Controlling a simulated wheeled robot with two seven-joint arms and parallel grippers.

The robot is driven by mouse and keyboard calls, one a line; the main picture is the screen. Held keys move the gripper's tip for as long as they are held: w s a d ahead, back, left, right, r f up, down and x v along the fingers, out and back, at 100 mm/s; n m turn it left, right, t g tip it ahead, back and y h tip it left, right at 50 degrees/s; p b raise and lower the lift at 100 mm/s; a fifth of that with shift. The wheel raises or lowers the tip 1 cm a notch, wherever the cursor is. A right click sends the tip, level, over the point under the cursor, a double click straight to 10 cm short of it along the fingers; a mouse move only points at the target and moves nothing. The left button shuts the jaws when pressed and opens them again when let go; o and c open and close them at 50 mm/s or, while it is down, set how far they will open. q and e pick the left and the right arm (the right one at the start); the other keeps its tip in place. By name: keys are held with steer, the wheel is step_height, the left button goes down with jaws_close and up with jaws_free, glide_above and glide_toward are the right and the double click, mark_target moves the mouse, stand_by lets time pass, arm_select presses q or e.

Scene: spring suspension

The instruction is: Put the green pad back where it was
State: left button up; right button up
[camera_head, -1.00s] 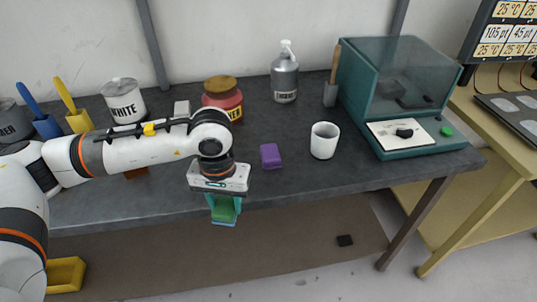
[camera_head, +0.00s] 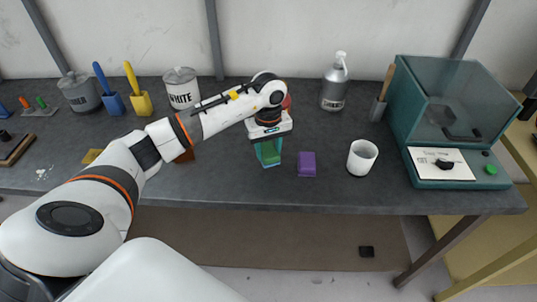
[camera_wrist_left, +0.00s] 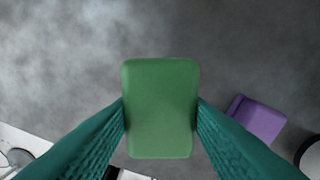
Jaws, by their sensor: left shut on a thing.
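The green pad (camera_head: 269,153) is held between the teal fingers of my left gripper (camera_head: 268,158). In the left wrist view the green pad (camera_wrist_left: 160,105) fills the middle, with a finger against each side. In the head view the gripper and pad are over the front part of the dark bench; whether the pad touches the top cannot be told. A purple pad (camera_head: 307,164) lies on the bench just right of the gripper, and it also shows in the left wrist view (camera_wrist_left: 256,121). My right gripper is not in view.
A white cup (camera_head: 362,157) stands right of the purple pad. A teal machine with a clear lid (camera_head: 445,110) takes up the bench's right end. A pump bottle (camera_head: 335,88) and a white can (camera_head: 182,88) stand at the back. Bare bench (camera_head: 335,195) lies in front.

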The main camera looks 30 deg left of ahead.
mark_target(269, 150)
arm_select(q)
step_height(269, 150, down, 3)
steer(key=shift+f+p, duration=0.1)
steer(key=shift+p, duration=0.25)
steer(key=shift+f+b, duration=0.2)
steer(key=shift+b, duration=0.1)
steer(key=o, duration=1)
steer(key=shift+r, duration=0.1)
